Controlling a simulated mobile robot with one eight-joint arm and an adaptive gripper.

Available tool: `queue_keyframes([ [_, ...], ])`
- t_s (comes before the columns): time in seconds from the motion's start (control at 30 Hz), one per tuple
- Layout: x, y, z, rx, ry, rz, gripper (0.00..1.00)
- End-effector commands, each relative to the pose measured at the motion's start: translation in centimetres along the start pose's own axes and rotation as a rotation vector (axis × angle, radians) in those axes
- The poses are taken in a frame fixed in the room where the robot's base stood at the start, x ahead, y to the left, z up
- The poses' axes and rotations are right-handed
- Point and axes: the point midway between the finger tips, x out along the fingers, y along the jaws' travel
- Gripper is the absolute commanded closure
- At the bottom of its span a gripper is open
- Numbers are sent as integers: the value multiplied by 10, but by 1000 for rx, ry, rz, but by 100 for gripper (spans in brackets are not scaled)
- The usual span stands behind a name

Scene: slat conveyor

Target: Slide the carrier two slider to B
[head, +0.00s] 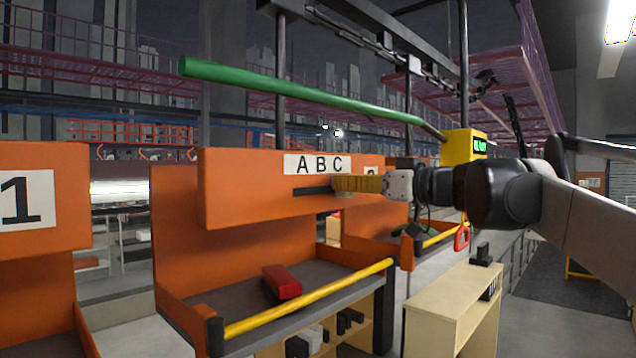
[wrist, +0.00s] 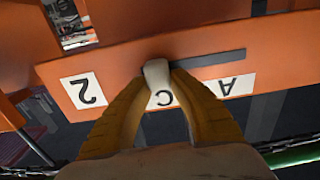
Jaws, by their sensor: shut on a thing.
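Carrier two is the orange carrier (head: 250,205) in the middle of the head view, with an A B C label (head: 318,164) above a dark slot (head: 311,191). Its number 2 sign (wrist: 87,91) shows whole in the wrist view and is partly hidden by my gripper in the head view. The pale slider knob (wrist: 157,74) stands at the C end of the slot, beside the letter C (wrist: 164,99). My gripper (head: 336,185), with yellow fingers, is shut on the knob, one finger on each side. The letter B is hidden behind a finger in the wrist view.
The carrier's tray holds a red block (head: 281,282) behind a yellow bar (head: 310,297). A green bar (head: 300,95) runs above the label. A yellow box (head: 462,147) with a lit display is behind my arm. Carrier one (head: 40,220) stands left.

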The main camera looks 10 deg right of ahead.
Motion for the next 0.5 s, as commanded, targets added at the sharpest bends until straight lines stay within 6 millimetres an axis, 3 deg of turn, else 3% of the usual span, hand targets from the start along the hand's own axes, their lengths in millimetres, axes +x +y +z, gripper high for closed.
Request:
queue_keyframes([
  [0.13,0,-6,-1,1,1,-2,100],
  [0.33,1,-40,-1,1,2,-3,100],
  [0.5,0,-51,-1,1,2,-2,100],
])
